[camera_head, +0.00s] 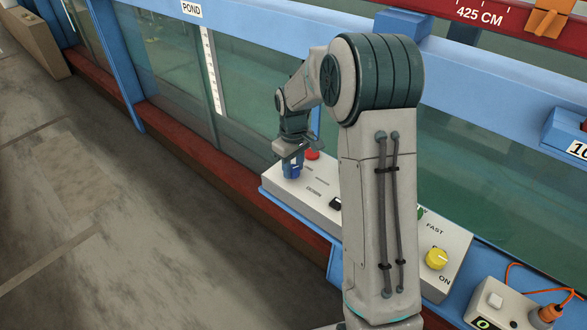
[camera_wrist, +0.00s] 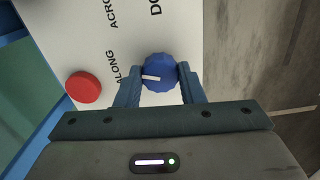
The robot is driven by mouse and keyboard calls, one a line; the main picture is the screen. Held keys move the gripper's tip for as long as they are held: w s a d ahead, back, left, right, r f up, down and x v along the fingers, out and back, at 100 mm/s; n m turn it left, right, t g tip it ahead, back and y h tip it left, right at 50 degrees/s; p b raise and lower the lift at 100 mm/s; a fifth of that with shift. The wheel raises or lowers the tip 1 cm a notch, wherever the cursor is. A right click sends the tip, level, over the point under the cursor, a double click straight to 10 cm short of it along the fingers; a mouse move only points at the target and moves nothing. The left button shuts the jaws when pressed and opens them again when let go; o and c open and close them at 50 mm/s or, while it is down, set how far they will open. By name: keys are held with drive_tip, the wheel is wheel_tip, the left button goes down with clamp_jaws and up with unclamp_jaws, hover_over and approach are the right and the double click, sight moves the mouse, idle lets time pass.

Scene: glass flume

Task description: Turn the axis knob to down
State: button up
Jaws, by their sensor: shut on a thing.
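The blue axis knob (camera_wrist: 162,65) has a scalloped rim and a white pointer mark. It sits on the white control panel (camera_wrist: 75,35), which carries the printed words ALONG, ACROSS and a partly cut-off label starting "DO". In the wrist view the pointer mark points left, roughly towards ALONG. My gripper (camera_wrist: 159,76) is shut on the knob, one finger on each side. In the head view my gripper (camera_head: 290,158) reaches down over the blue knob (camera_head: 291,171) at the panel's far left end.
A red button (camera_wrist: 83,87) is close beside my left finger in the wrist view. A black switch (camera_head: 336,203) and a yellow knob (camera_head: 437,259) are further along the panel. The glass flume wall (camera_head: 480,190) rises behind. The floor (camera_head: 120,210) at left is clear.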

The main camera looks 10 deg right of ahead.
sight(293, 169)
drive_tip(key=m+b, duration=0.1)
drive_tip(key=m, duration=0.2)
drive_tip(key=shift+m, duration=0.4)
drive_tip(key=m+b, duration=0.1)
drive_tip(key=m, duration=0.2)
drive_tip(key=shift+m, duration=0.3)
drive_tip(key=m+b, duration=0.1)
drive_tip(key=m, duration=0.2)
drive_tip(key=shift+a+m, duration=0.1)
drive_tip(key=shift+m, duration=0.2)
drive_tip(key=shift+w+r+m, duration=0.1)
drive_tip(key=shift+m, duration=1.4)
drive_tip(key=o, duration=1)
wheel_tip(293, 169, up, 14)
drive_tip(key=b, duration=0.1)
